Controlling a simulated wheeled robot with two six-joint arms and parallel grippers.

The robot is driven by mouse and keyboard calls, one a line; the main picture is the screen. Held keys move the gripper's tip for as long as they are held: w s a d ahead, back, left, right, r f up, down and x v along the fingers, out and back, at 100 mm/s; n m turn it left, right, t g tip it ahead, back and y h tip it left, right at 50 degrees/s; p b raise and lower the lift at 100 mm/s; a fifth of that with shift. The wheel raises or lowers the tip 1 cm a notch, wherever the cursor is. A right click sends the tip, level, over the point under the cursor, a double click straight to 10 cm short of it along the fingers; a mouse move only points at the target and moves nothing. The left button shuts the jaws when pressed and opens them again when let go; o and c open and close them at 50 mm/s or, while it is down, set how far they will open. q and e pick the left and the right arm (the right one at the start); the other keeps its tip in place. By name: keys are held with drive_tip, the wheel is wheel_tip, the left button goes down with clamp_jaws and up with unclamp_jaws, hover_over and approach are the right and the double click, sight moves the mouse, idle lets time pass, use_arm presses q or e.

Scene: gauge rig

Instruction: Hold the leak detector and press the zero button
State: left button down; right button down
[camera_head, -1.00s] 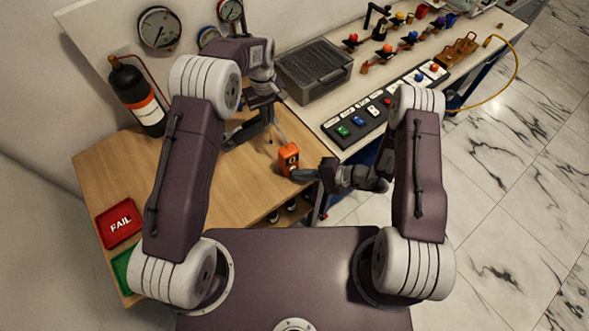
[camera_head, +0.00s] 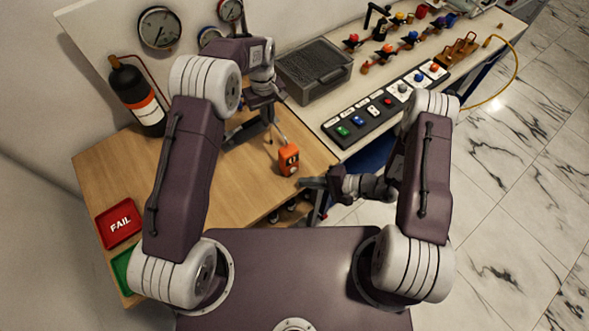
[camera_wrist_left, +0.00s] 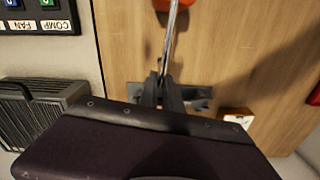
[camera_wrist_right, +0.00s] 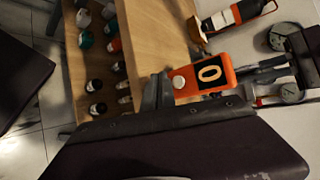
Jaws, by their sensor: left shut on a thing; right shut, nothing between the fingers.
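The leak detector (camera_head: 289,160) is a small orange box with a thin metal stem, above the wooden table in the head view. My left gripper (camera_head: 270,118) is shut on the stem, which also shows in the left wrist view (camera_wrist_left: 171,45). In the right wrist view the detector (camera_wrist_right: 228,70) shows a dark panel with a pale 0 and a round pale button (camera_wrist_right: 179,82), seemingly the zero button. My right gripper (camera_head: 303,183) is shut and empty, just below and right of the detector, with a small gap in the head view.
A red FAIL tray (camera_head: 119,223) and a green tray (camera_head: 122,270) lie at the table's left edge. A dark bottle (camera_head: 137,97) stands behind. Several bottles (camera_wrist_right: 96,85) sit below the tabletop.

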drive_tip(key=shift+s+d, duration=0.45)
drive_tip(key=shift+s, duration=0.3)
drive_tip(key=shift+s+d, duration=0.45)
drive_tip(key=shift+s, duration=0.25)
use_arm(q)
drive_tip(key=c, duration=1.5)
unclamp_jaws()
drive_tip(key=shift+o, duration=0.2)
wheel_tip(320, 180, up, 12)
